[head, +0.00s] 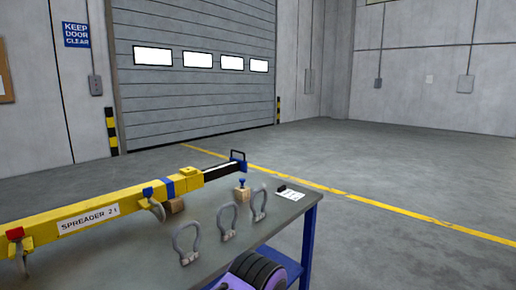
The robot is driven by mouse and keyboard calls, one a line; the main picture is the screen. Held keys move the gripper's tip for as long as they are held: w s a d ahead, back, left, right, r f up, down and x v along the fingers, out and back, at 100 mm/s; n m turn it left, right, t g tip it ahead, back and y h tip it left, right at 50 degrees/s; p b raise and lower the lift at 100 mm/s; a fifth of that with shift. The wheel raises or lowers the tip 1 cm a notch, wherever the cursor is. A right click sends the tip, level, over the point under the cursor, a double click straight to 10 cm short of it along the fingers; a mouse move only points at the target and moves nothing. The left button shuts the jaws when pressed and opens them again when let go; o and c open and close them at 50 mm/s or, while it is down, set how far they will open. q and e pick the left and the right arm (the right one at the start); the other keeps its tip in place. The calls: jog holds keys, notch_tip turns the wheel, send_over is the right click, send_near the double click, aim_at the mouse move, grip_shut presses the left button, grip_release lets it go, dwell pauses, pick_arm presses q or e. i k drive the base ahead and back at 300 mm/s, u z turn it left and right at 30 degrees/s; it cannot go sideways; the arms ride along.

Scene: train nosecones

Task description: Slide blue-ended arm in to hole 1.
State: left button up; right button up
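A yellow spreader beam (105,208), labelled "SPREADER 2 t", lies along the table. A black arm (218,170) sticks out of the beam's right end. Its outer end is blue (238,166), with a black loop handle (237,154) on top. A blue band (170,190) is around the beam, left of its open end. A blue-headed pin (242,184) stands on a wooden block (242,194) just in front of the arm's end. I cannot make out any numbered holes. Neither of my grippers is in view.
Three grey shackles (228,222) stand on the grey table (140,262). A white sheet (290,195) with a small black object lies at the table's far right corner. A purple and black ribbed item (258,270) shows below the table edge. Floor to the right is clear.

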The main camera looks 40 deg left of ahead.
aim_at(234, 166)
jog(key=i, duration=2.8)
jog(key=u, duration=3.1)
